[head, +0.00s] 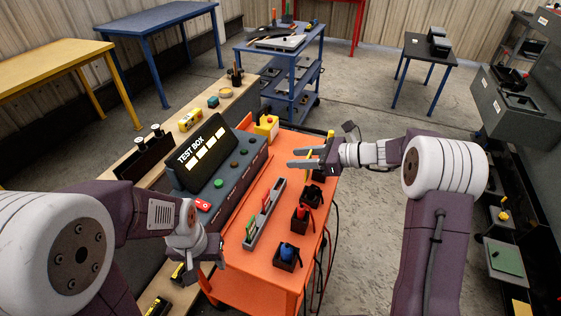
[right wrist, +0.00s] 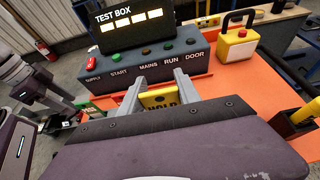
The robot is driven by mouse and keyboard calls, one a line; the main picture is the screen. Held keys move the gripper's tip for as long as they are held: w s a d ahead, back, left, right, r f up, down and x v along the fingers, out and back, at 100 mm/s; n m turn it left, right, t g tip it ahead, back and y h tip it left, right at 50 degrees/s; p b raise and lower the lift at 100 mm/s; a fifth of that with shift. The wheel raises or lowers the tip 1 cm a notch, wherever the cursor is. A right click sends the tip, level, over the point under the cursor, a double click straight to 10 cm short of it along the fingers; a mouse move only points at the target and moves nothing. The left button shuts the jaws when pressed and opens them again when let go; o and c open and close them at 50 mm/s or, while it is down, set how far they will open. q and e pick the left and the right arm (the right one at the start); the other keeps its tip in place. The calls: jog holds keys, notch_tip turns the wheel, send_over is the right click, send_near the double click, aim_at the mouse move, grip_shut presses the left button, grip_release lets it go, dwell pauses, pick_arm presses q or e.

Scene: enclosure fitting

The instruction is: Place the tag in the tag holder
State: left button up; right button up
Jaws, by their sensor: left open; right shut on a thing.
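My right gripper (head: 300,158) is above the far part of the orange table. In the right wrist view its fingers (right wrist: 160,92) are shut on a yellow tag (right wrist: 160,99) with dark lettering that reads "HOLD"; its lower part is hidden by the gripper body. In the head view I cannot make out this tag. The grey tag holder (head: 263,215) is a long rack on the orange table, with a green tag (head: 250,231) and a red tag (head: 266,203) standing in it. The held tag is apart from it. My left gripper (head: 210,258) is open and empty, near the table's left edge.
The test box console (head: 232,172) stands along the table's left side. Dark bins with a blue item (head: 288,254) and a red item (head: 303,214) stand on the right side. A yellow box (head: 266,127) with a handle is at the far end.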

aim_at(310, 155)
jog(key=shift+r+v, duration=0.25)
jog(key=shift+v, duration=1.35)
